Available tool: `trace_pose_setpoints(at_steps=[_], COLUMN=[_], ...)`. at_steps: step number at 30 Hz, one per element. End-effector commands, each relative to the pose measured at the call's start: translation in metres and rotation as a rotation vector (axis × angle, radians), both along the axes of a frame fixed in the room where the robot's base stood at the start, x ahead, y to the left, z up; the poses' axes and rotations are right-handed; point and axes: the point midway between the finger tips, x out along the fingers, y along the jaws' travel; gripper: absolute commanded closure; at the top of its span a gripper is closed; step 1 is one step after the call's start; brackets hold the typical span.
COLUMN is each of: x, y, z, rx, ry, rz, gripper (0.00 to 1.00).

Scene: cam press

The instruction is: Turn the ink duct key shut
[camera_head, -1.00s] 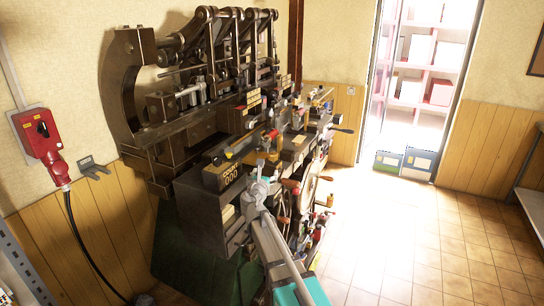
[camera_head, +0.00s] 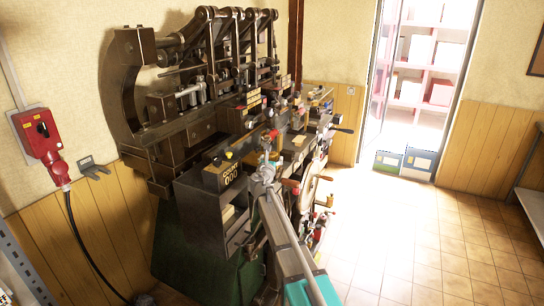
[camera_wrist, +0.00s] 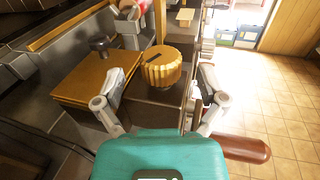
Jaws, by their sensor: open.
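A round ribbed brass knob (camera_wrist: 161,66) with a dark slot in its top stands on the machine in the wrist view. It may be the ink duct key, but I cannot tell for sure. My gripper (camera_wrist: 160,84) is open, with one finger on each side of the knob's near side and visible gaps to it. In the head view my gripper (camera_head: 267,160) is over the front of the dark press (camera_head: 190,130). The knob is too small or hidden to make out there.
A flat brass plate (camera_wrist: 92,82) and a dark round knob (camera_wrist: 99,46) lie left of the ribbed knob. A brown wooden handle (camera_wrist: 246,148) sticks out at the lower right. A counter box (camera_head: 220,176) stands left of my gripper. The tiled floor (camera_head: 400,240) at right is clear.

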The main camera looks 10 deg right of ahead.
Motion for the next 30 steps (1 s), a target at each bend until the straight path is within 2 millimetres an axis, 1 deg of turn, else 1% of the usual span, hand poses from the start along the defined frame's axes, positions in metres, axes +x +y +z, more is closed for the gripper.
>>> trace_pose_setpoints(at_steps=[1,7,12,20,21,23,24,26,30], x=[0.009,0.024,0.029,0.028,0.028,0.028,0.028,0.028,0.028], y=[-0.003,-0.009,-0.011,-0.011,-0.011,-0.011,-0.011,-0.012,-0.012], z=[0.0,0.0,0.0,0.0,0.0,0.0,0.0,0.0,0.0], rx=[0.0,0.0,0.0,0.0,0.0,0.0,0.0,0.0,0.0], ry=[0.0,0.0,0.0,0.0,0.0,0.0,0.0,0.0,0.0], rz=[-0.001,-0.001,-0.001,-0.001,-0.001,-0.001,-0.001,-0.001,-0.001], gripper=[0.09,0.09,0.09,0.09,0.13,0.24,0.31,0.43,0.69])
